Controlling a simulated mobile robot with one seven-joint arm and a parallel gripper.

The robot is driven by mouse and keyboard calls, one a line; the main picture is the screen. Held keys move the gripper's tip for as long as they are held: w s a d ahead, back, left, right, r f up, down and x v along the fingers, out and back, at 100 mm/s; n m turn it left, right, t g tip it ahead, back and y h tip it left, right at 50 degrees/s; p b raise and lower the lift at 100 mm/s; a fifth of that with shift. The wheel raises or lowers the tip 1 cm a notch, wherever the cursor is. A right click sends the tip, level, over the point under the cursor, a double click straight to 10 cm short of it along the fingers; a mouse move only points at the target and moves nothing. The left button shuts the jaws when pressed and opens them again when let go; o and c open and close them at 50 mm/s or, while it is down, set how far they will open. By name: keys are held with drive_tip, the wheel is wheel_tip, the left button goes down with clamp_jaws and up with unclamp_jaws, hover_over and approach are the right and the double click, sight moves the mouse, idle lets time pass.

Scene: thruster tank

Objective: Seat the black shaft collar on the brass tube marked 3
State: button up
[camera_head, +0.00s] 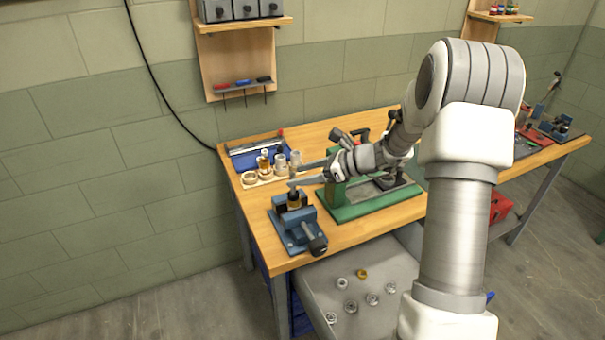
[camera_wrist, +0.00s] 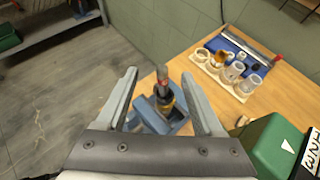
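My gripper (camera_head: 306,174) is open, with its fingers spread above and beside the blue vise (camera_head: 292,232). In the wrist view my gripper (camera_wrist: 165,85) has the vise (camera_wrist: 160,122) ahead, between its fingers. An upright dark piece with a brass-coloured band (camera_wrist: 168,104) stands in the vise; it also shows in the head view (camera_head: 294,200). I cannot tell whether its black part is the shaft collar. A tan rack (camera_head: 263,180) behind holds several round pieces, one amber or brass (camera_head: 264,161). I cannot read a number on any tube.
A green press (camera_head: 362,208) stands right of the vise, close to my arm. A blue tray (camera_head: 252,158) lies behind the rack. A grey surface with several small round parts (camera_head: 363,274) lies in front, below the bench top. Bare wood (camera_wrist: 278,88) shows beside the rack.

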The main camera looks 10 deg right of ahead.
idle(0.3)
drive_tip(key=v, duration=1.7)
drive_tip(key=shift+s+d+r, duration=0.1)
drive_tip(key=shift+d, duration=0.05)
